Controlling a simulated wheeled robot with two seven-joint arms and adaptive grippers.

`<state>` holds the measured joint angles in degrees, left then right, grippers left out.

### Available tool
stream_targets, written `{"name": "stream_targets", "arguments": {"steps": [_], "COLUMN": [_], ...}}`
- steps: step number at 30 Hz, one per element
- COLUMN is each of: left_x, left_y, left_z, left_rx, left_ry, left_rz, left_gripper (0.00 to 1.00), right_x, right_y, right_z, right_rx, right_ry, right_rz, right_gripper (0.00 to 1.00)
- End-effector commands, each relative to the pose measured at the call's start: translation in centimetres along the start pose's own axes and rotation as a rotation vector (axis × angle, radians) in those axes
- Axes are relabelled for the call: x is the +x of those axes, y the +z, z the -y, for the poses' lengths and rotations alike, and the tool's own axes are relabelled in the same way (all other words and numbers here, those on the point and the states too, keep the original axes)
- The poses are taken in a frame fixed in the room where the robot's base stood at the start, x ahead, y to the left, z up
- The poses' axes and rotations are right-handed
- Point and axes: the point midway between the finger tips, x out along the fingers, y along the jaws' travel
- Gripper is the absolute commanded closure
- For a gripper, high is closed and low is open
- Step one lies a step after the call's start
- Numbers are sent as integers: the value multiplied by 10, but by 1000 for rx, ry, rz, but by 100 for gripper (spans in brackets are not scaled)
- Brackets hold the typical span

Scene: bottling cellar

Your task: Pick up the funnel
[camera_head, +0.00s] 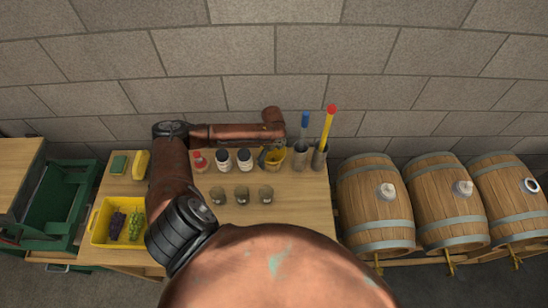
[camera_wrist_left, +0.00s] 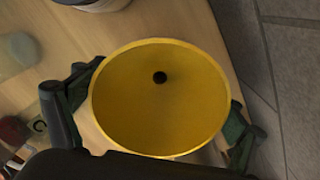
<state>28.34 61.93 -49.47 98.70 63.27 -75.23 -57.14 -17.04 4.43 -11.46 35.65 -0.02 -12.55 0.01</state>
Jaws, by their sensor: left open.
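The yellow funnel (camera_head: 275,159) stands at the back of the wooden table, right of the jars, partly covered by my gripper in the head view. In the left wrist view, the funnel (camera_wrist_left: 160,120) fills the middle, its wide mouth facing the camera and a dark hole inside. My left gripper (camera_head: 272,150) is at the funnel. In the left wrist view its dark fingers (camera_wrist_left: 160,97) are spread on either side of the rim. I cannot tell whether they touch it. My right gripper is not in view.
Jars with dark lids (camera_head: 222,160) stand close left of the funnel. Metal cylinders (camera_head: 301,157) holding blue and yellow-red tools are close on its right. Several small glasses (camera_head: 242,196) stand in front.

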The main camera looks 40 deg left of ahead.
Motion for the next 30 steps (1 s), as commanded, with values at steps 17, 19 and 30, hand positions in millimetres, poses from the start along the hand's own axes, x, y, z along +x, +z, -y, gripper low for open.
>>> {"name": "stream_targets", "arguments": {"steps": [17, 19, 30], "left_x": [13, 13, 12], "left_y": [0, 0, 0], "left_z": [0, 0, 1], "left_rx": [0, 1, 1], "left_ry": [-1, -2, -2], "left_rz": [0, 0, 0], "left_gripper": [24, 28, 49], "right_x": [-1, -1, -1], "right_y": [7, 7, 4], "right_z": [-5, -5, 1], "right_rx": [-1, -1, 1], "right_ry": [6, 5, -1], "right_rz": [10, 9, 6], "right_gripper": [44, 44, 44]}}
